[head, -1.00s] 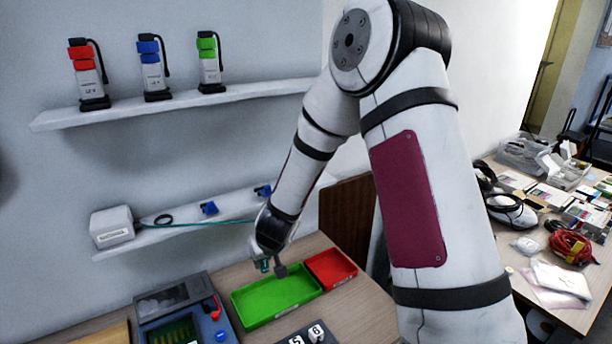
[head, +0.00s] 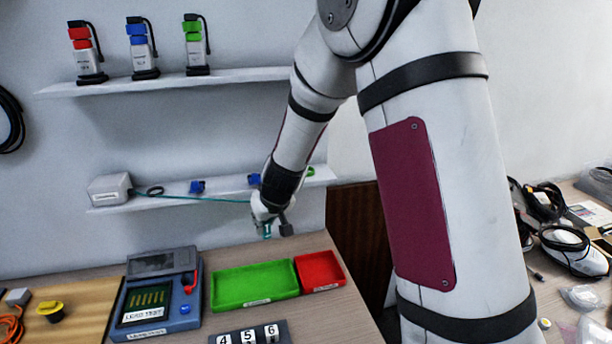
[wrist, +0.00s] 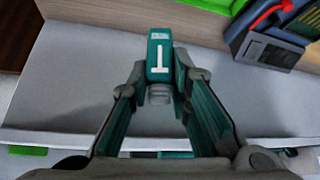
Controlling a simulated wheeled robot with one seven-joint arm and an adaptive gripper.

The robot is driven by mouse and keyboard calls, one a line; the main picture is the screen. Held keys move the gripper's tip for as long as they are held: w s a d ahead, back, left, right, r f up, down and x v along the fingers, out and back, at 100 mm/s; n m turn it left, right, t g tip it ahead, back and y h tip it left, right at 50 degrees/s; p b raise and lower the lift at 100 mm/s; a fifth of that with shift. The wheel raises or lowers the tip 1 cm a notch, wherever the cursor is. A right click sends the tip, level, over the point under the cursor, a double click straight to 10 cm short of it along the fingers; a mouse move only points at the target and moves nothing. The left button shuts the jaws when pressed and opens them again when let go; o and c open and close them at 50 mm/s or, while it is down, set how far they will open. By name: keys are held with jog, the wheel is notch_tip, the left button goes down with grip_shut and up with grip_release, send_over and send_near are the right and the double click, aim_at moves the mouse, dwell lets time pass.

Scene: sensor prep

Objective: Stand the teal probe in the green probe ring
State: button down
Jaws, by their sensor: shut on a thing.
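My gripper (head: 276,229) is shut on the teal probe (wrist: 158,57), which has a white T-shaped mark on its end. The probe also shows as a small teal piece under the gripper in the head view (head: 267,230). A thin teal cable (head: 215,198) runs from the gripper area left to a white box. The gripper is in front of the lower shelf and just behind the green tray. The green probe ring (head: 311,171) appears as a small green piece at the lower shelf's right end, partly hidden by my arm. The probe is apart from it.
The lower shelf (head: 225,187) also bears the white box (head: 109,189) and blue holders (head: 197,187). Below are a green tray (head: 256,284), a red tray (head: 319,271) and a blue tester (head: 158,290). Three banded devices stand on the upper shelf (head: 240,75).

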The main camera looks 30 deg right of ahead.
jog(key=s+d+r+n+b, duration=0.1)
jog(key=d+r+b, duration=0.15)
jog(key=r, duration=0.55)
jog(key=s+d+r+b, duration=0.1)
jog(key=d+r+b, duration=0.15)
jog(key=r, duration=0.55)
jog(key=shift+y, duration=0.4)
jog(key=w+d, duration=0.3)
jog(key=w+d+f+p, duration=0.1)
jog(key=w+d, duration=0.7)
jog(key=shift+d+f+p, duration=0.15)
jog(key=shift+f+p, duration=0.15)
jog(key=shift+f, duration=0.1)
jog(key=shift+f+p, duration=0.4)
jog(key=shift+f, duration=1.3)
jog(key=shift+f, duration=0.1)
jog(key=c, duration=1.5)
grip_release()
jog(key=shift+o, duration=0.2)
